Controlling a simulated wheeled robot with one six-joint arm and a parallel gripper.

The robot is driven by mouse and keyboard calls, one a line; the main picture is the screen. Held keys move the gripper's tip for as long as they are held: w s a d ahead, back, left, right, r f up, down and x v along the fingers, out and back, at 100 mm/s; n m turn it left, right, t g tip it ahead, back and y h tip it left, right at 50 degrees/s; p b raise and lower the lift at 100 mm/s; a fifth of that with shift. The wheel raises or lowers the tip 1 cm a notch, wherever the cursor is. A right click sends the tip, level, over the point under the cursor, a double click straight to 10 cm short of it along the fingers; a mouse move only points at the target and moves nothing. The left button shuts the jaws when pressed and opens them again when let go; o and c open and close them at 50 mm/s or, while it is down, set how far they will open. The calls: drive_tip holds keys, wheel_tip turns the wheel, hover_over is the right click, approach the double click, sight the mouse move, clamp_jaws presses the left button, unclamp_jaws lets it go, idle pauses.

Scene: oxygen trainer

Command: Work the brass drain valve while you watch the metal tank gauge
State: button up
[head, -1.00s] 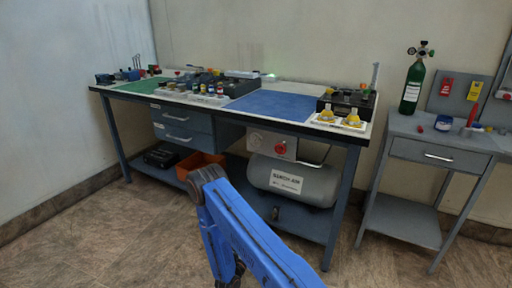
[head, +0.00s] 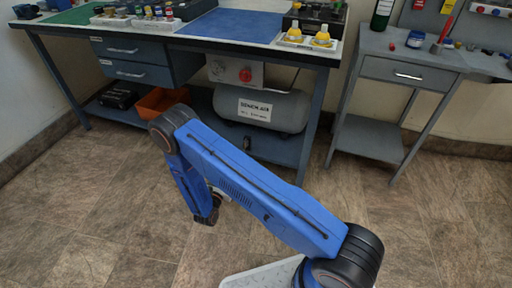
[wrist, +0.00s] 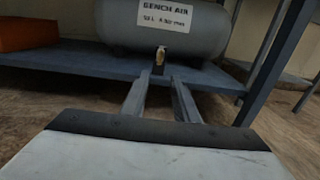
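The grey tank (head: 262,107) labelled bench air lies on the bench's lower shelf; it also shows in the wrist view (wrist: 165,38). The small brass drain valve (wrist: 160,58) sits under the tank's front, straight ahead between my fingers' lines. In the head view the valve (head: 247,143) is tiny and dark. My gripper (wrist: 160,82) is open and empty, its two fingers apart and pointing at the valve, with a gap before it. In the head view the gripper is mostly hidden behind my arm. I cannot make out the tank gauge's dial.
The shelf (wrist: 85,64) runs below the tank, and a bench leg (wrist: 275,62) stands to the right. An orange bin (head: 162,101) is left of the tank. A grey panel with a red knob (head: 245,75) hangs above it. The floor in front is clear.

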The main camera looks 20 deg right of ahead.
sight(244, 147)
drive_tip(key=x, duration=1.7)
drive_tip(key=shift+w+d, duration=0.1)
drive_tip(key=shift+d, duration=0.1)
clamp_jaws()
